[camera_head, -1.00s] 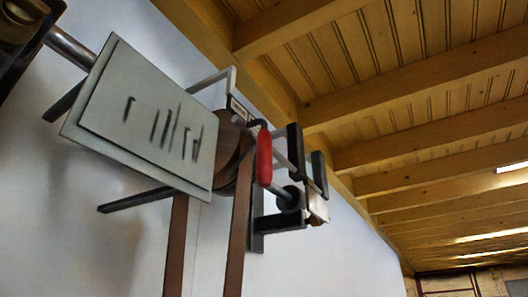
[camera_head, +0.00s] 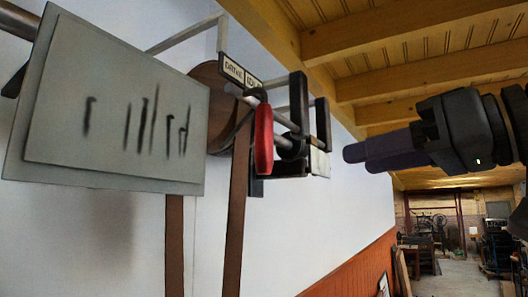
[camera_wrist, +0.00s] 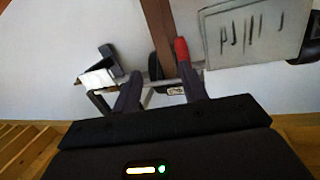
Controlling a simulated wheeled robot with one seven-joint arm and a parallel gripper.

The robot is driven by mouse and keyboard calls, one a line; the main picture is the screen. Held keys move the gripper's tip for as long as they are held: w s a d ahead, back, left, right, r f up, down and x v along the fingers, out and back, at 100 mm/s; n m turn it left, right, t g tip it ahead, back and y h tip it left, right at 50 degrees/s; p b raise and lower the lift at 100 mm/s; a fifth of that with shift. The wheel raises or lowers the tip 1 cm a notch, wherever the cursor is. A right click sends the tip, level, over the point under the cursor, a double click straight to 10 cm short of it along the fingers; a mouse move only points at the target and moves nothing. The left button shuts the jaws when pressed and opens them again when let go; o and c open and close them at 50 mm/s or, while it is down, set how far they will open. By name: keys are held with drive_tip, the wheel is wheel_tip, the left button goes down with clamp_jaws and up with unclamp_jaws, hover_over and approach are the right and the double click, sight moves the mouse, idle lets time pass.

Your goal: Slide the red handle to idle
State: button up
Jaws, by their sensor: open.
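The red handle (camera_head: 263,138) hangs from a horizontal metal rod, below a sign plate (camera_head: 233,69) that reads DRIVE on the left and a partly hidden word on the right. My gripper (camera_head: 357,154) is open and empty, to the right of the handle and apart from it in the head view. In the wrist view, the red tip of the handle (camera_wrist: 181,49) shows just beyond the right finger of my gripper (camera_wrist: 160,85). The finger hides part of the handle there. The picture does not show contact.
Dark brackets (camera_head: 301,105) stand just right of the handle. A grey panel with dark strokes (camera_head: 115,105) is at the left. A brown belt (camera_head: 236,215) runs down from a wheel (camera_head: 203,90). Free air lies between the brackets and my gripper.

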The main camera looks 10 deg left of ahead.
sight(271, 137)
drive_tip(key=s+r, duration=0.1)
drive_tip(key=s+r+n+y, duration=0.1)
drive_tip(key=s+d+r+n, duration=0.1)
drive_tip(key=s+r, duration=0.1)
drive_tip(key=shift+g, duration=0.3)
drive_tip(key=shift+a, duration=0.1)
drive_tip(key=p+x, duration=0.1)
drive_tip(key=x, duration=0.4)
drive_tip(key=p+x, duration=0.2)
drive_tip(key=x, duration=0.4)
drive_tip(key=p+x, duration=0.2)
drive_tip(key=x, duration=0.4)
drive_tip(key=shift+w+a+r, duration=0.1)
drive_tip(key=shift+r, duration=0.2)
clamp_jaws()
